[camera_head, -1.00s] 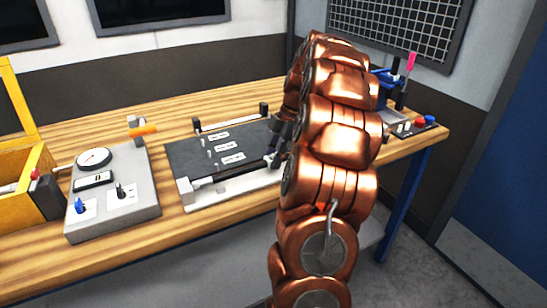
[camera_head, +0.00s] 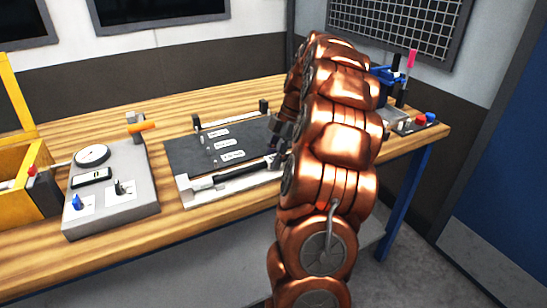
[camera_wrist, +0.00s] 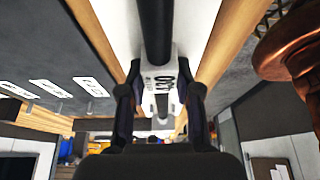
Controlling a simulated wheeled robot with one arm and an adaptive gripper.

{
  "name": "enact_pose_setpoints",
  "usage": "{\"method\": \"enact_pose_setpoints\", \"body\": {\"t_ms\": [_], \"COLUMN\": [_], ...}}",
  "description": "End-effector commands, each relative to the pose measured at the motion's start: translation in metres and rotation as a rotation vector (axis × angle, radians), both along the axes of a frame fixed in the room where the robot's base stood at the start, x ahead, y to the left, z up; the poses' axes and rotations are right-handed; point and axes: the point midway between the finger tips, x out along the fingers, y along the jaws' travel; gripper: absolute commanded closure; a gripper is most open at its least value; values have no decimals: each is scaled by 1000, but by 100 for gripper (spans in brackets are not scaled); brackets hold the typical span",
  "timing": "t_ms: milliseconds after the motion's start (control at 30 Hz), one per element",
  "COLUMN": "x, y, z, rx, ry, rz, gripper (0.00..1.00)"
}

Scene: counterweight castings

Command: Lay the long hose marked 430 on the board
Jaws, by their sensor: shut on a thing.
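The dark board (camera_head: 185,155) with several white labels lies on the workbench, with a pale strip (camera_head: 250,187) along its front edge. In the wrist view the hose (camera_wrist: 155,30) runs up the middle, with a white tag (camera_wrist: 160,82) that appears to read 430, upside down. My gripper (camera_wrist: 160,105) is shut on the hose at the tag. My arm hides the hose's right end in the head view. I cannot tell if the hose touches the board's supports.
A grey gauge box (camera_head: 110,205) stands left of the board, and a yellow crate (camera_head: 20,165) is farther left. Red and blue parts (camera_head: 421,119) sit at the bench's right end.

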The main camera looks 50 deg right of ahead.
Motion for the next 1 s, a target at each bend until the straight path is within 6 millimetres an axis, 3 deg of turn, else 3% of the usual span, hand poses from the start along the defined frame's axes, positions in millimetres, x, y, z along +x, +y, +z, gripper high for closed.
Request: {"method": "enact_pose_setpoints", "body": {"t_ms": [67,300,667,1000], "x": [0,0,0,1], "y": [0,0,0,0], "z": [0,0,1,18], "rx": [0,0,0,-2], "ry": [-1,0,0,-2], "rz": [0,0,0,1], "gripper": [63,38,38,38]}}
